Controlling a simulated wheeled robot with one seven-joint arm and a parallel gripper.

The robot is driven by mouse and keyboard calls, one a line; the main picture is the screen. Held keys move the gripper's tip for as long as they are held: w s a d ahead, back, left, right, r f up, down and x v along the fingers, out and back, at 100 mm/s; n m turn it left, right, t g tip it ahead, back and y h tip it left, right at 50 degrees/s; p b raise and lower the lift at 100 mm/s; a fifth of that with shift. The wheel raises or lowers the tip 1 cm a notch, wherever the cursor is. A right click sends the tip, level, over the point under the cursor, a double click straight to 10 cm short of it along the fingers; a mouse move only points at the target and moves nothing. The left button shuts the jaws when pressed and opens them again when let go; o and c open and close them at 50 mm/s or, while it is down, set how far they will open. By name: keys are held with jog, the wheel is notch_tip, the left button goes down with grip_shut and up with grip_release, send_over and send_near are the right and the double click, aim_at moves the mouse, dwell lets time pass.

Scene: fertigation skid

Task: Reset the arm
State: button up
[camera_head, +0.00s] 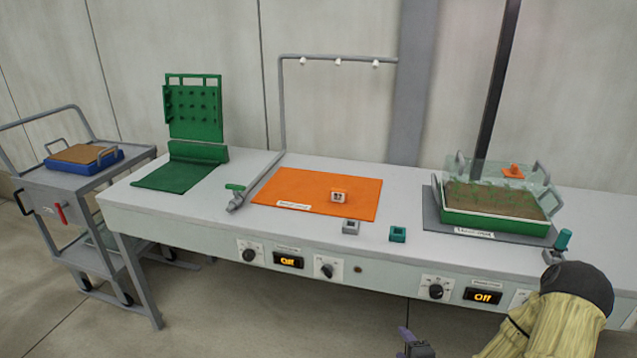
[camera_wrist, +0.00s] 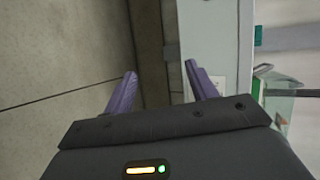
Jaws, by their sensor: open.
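My gripper (camera_wrist: 161,82) shows in the wrist view with its two purple fingers apart and nothing between them. Beyond the fingers are the floor and the edge of the bench. In the head view my gripper (camera_head: 415,342) is low at the bottom edge, in front of the bench and below its top, with only part of it visible. My arm comes in from the lower right, in a yellowish sleeve with a dark joint.
A cart (camera_head: 75,190) stands left.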

jog(key=s+a+r+n+g+h, duration=0.1)
jog(key=s+a+r+n+g, duration=0.2)
jog(key=s+r+n+g, duration=0.35)
jog(key=s+a+r+n+g+h, duration=0.1)
jog(key=s+a+r+n+g, duration=0.25)
jog(key=s+r+n, duration=0.55)
notch_tip(320, 180, up, 23)
jog(key=w+n+p, duration=0.1)
jog(key=w+p, duration=0.1)
jog(key=p, duration=2)
jog(key=shift+d+f+g, duration=0.15)
jog(key=shift+d+g, duration=0.05)
jog(key=shift+g, duration=0.2)
jog(key=shift+w+n, duration=0.1)
jog(key=shift+n, duration=0.15)
